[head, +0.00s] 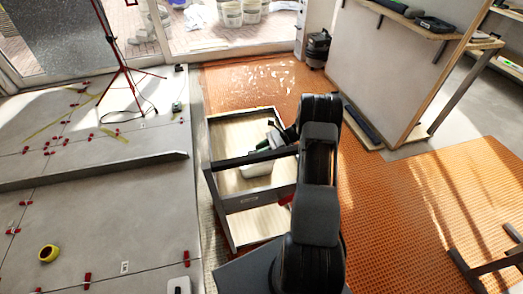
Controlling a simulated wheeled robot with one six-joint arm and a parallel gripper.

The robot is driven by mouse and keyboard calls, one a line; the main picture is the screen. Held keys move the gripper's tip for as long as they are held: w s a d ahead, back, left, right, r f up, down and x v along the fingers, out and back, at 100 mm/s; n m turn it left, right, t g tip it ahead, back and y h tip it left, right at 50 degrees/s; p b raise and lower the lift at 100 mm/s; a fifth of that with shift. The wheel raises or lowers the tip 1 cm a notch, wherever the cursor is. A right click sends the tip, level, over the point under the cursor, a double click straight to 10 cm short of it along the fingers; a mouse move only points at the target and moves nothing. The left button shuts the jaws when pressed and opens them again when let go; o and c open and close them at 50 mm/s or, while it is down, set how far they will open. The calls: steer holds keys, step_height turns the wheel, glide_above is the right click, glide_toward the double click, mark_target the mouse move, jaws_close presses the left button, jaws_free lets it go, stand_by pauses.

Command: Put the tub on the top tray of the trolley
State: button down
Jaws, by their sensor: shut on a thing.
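The trolley (209,145) stands in front of me, with a dark frame and a pale top tray (232,126). Something dark green shows beside the fingers. My arm covers the tray's right edge.
A lower shelf (258,226) of the trolley looks empty. Grey tiles with red clips and a yellow tape roll (48,253) lie to the left. A red tripod (125,70) stands at the back left. Orange matting (400,215) lies open to the right.

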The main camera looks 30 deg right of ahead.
stand_by(0.3)
steer(key=c, duration=1)
jaws_free()
steer(key=shift+o, duration=0.2)
steer(key=shift+r, duration=0.15)
steer(key=v, duration=1.2)
steer(key=shift+s, duration=0.1)
